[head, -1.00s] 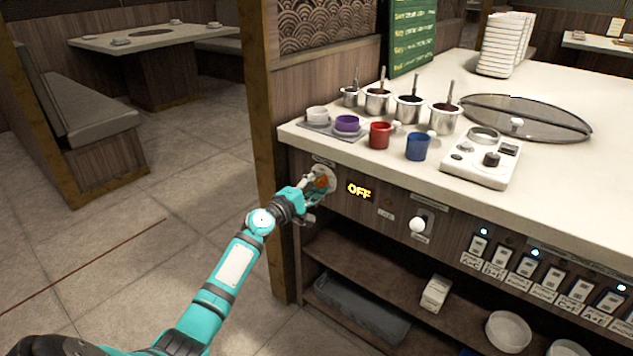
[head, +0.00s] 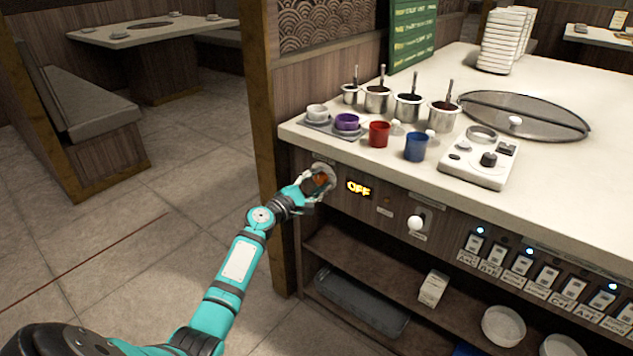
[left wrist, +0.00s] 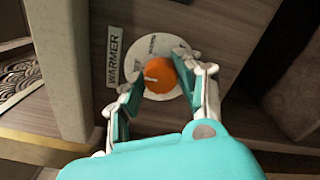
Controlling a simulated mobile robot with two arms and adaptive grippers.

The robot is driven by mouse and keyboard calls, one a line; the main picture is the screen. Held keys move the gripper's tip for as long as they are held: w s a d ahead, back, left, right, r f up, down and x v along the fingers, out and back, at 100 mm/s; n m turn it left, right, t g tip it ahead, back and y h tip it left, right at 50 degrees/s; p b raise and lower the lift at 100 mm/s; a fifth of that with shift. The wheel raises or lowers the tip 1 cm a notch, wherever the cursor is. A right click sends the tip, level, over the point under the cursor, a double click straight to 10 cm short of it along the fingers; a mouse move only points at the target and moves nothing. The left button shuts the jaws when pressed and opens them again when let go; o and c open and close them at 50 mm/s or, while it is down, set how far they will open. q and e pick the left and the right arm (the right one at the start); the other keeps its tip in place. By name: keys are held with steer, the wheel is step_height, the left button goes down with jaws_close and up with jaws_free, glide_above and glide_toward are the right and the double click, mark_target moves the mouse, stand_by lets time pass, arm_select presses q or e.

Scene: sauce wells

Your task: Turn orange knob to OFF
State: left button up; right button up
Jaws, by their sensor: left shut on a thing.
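The orange knob (left wrist: 160,76) sits on a round white dial plate (left wrist: 150,48) beside a label reading WARMER in the left wrist view. In the head view the knob (head: 320,179) is at the left end of the counter's front panel, mostly covered by my gripper. The display (head: 359,188) just right of it reads OFF in lit yellow letters. My left gripper (head: 317,184) is at the panel, shut on the knob with a finger on each side, as the left wrist view also shows. The knob's white mark points left there. My right gripper is not in view.
A white round knob (head: 415,223) and a row of labelled switches (head: 548,277) lie farther right on the panel. Sauce pots (head: 408,106) and coloured cups (head: 379,133) stand on the counter above. An open shelf (head: 375,262) is below. The floor at left is clear.

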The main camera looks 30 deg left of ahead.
arm_select(q)
steer(key=o, duration=1.1)
steer(key=shift+o, duration=0.2)
steer(key=shift+s+f, duration=0.1)
steer(key=shift+s, duration=0.25)
steer(key=s, duration=1.1)
steer(key=shift+s+a, duration=0.2)
steer(key=shift+a, duration=0.25)
